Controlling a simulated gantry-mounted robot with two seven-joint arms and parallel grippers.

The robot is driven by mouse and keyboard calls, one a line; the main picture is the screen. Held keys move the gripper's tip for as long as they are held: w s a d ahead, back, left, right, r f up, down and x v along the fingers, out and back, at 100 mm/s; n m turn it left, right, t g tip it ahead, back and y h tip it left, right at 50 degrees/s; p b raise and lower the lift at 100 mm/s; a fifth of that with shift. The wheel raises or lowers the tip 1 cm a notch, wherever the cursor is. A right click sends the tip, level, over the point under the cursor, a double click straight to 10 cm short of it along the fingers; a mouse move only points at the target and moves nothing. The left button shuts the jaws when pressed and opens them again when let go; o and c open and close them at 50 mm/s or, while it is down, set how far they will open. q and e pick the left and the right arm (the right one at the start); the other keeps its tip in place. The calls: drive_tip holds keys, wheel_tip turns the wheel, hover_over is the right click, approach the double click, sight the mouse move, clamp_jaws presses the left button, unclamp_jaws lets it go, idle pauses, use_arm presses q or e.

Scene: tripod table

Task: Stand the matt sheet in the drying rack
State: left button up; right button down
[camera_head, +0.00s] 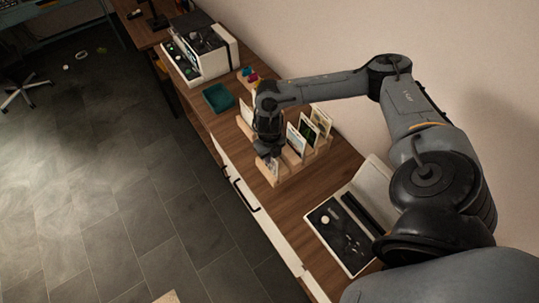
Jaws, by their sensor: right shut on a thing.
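The wooden drying rack (284,178) stands on the long counter against the wall. Several sheets stand upright in it, among them a white-edged sheet (296,140) and a darker sheet (321,121) farther back. My right gripper (266,153) points down at the rack's left front part and is shut on a sheet (271,164), mostly hidden by the gripper and rack. I cannot tell from its surface whether it is the matt one, or whether it touches the rack's base. My left gripper is not in view.
A teal tray (218,98) and small coloured blocks (248,75) lie behind the rack. A white-and-black machine (205,55) stands farther along. An open case with a dark insert (340,237) lies nearer me. Bare wood separates it from the rack.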

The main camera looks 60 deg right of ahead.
idle(0.3)
drive_tip(key=c, duration=1.1)
unclamp_jaws()
drive_tip(key=shift+c, duration=0.2)
wheel_tip(320, 180, up, 6)
drive_tip(key=p, duration=0.6)
drive_tip(key=shift+r+p, duration=1.25)
drive_tip(key=shift+r, duration=0.25)
